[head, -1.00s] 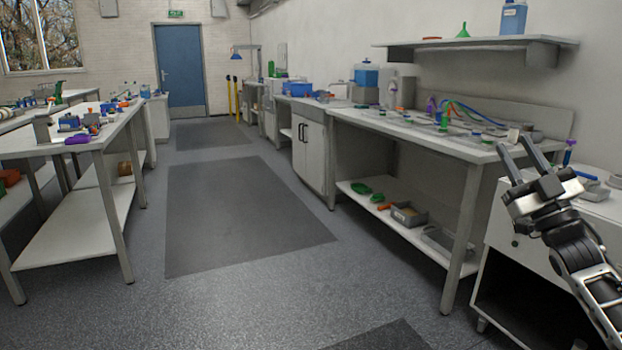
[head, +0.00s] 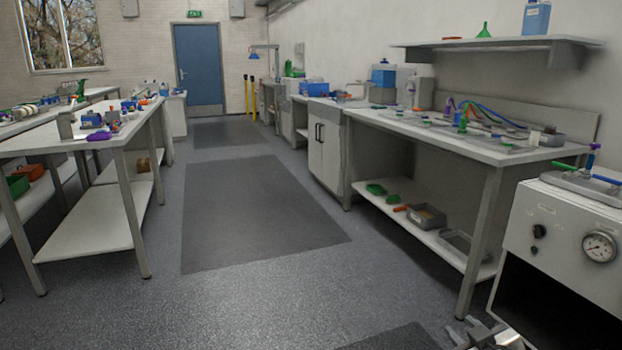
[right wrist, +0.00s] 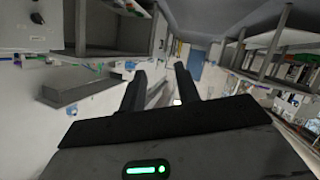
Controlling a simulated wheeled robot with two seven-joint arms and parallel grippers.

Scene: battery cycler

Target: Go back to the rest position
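My right gripper (head: 474,330) is low at the bottom edge of the head view, in front of the white cabinet with the gauge. Only its front end shows there. In the right wrist view its two dark fingers (right wrist: 161,84) stand apart with nothing held between them. My left gripper and arm are in neither view.
A white cabinet with a gauge (head: 598,247) stands close at the right. Behind it is a long workbench (head: 440,147) with hoses and a lower shelf. Another bench (head: 75,146) stands at the left. The floor (head: 260,215) between them is clear.

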